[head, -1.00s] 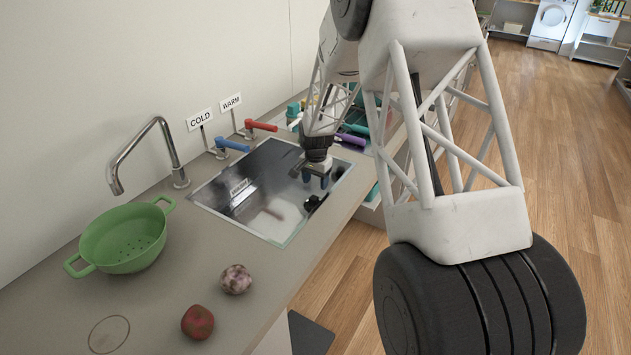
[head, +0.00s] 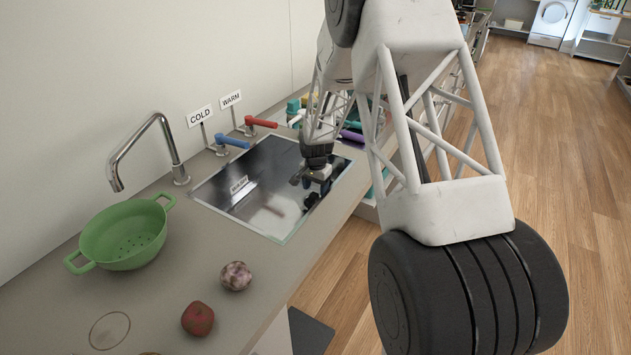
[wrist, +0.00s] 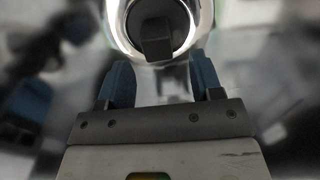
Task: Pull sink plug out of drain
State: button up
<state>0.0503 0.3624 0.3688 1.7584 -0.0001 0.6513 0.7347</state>
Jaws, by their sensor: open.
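The sink plug (wrist: 157,20) is a dark round stopper with a block-like tab, at the top of the wrist view. It sits within the shiny metal drain ring (wrist: 114,22). My gripper (wrist: 162,78) has its two blue fingers apart, with nothing between them; the tab lies just beyond the fingertips in the picture. In the head view, my gripper (head: 311,181) is over the right part of the shiny sink (head: 262,165). A dark shape just below it may be the plug, but I cannot tell it from a reflection there.
A tap (head: 160,150), a blue lever (head: 232,142) and a red lever (head: 262,122) stand behind the sink. A green colander (head: 125,240) is at the left. Two round mottled items, one pale (head: 236,276) and one red (head: 198,319), lie in front on the counter.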

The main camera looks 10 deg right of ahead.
aim_at(316, 194)
jog(key=shift+f, duration=1.85)
jog(key=c, duration=1.1)
jog(key=shift+r, duration=0.8)
jog(key=shift+r, duration=2.3)
